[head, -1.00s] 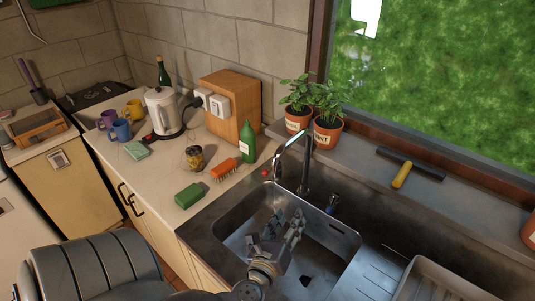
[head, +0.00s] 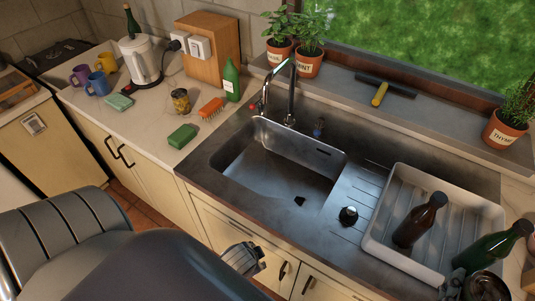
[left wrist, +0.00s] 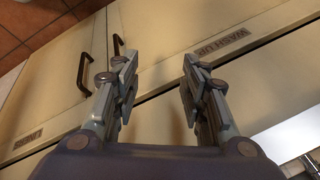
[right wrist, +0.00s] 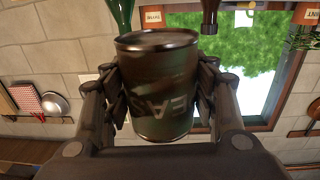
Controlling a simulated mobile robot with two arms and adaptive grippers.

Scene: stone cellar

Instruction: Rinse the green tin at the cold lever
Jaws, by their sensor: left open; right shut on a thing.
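My right gripper (right wrist: 160,95) is shut on the dark green tin (right wrist: 158,100), whose letters appear upside down in the right wrist view. In the head view the tin (head: 488,288) shows at the bottom right corner, partly cut off, in front of the draining tray. The cold lever, marked blue (head: 318,128), stands right of the dark tap (head: 292,95) behind the sink basin (head: 270,170). A red-marked lever (head: 253,106) is on the tap's left. My left gripper (left wrist: 155,85) is open and empty, in front of the cabinet doors below the sink.
A black plug (head: 348,215) lies on the drainboard.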

